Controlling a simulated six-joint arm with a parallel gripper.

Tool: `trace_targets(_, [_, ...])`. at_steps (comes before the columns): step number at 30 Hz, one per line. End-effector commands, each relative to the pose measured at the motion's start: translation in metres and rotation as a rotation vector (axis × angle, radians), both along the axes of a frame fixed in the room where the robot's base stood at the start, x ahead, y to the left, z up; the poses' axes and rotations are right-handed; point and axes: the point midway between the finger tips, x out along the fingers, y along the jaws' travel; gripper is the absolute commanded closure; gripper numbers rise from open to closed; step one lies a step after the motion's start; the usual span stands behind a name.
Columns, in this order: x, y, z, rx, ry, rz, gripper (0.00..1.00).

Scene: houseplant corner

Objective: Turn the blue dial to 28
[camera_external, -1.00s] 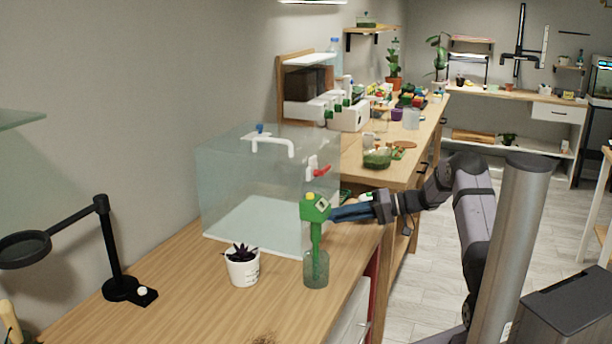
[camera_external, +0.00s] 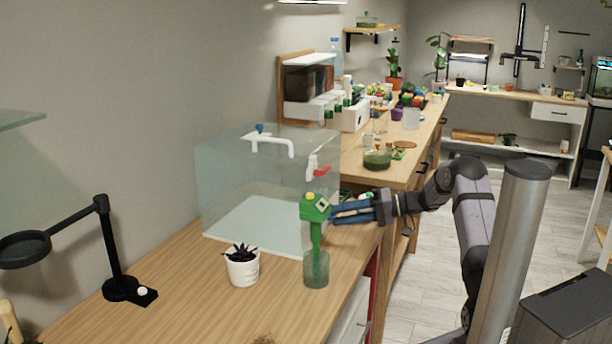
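A green handheld device (camera_external: 315,209) with a yellow top button and a small pale face stands upright in a translucent green cup (camera_external: 316,272) near the counter's right edge. My gripper (camera_external: 334,212) reaches in from the right, its blue fingers spread apart, tips close beside the device's head. I cannot tell whether they touch it. No blue dial with readable numbers shows; if one is on the device's side, it is too small or hidden. A small blue knob (camera_external: 260,128) sits on the white tap at the top of the glass tank.
The glass tank (camera_external: 235,190) stands behind the device, with a red-handled tap (camera_external: 318,171) on its right. A white potted plant (camera_external: 242,269) is left of the cup. A black magnifier stand (camera_external: 112,255) is at far left. The front counter (camera_external: 205,310) is clear.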

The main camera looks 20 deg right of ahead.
Motion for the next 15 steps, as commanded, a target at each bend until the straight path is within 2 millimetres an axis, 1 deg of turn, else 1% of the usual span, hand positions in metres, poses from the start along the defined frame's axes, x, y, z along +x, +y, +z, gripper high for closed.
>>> trace_targets(4, [-0.001,-0.002,0.0,0.0,-0.001,0.0,0.59])
trace_targets(8, [-0.005,-0.011,0.002,0.0,-0.003,-0.001,0.59])
trace_targets(15, [-0.02,-0.04,0.009,-0.001,-0.001,-0.003,0.59])
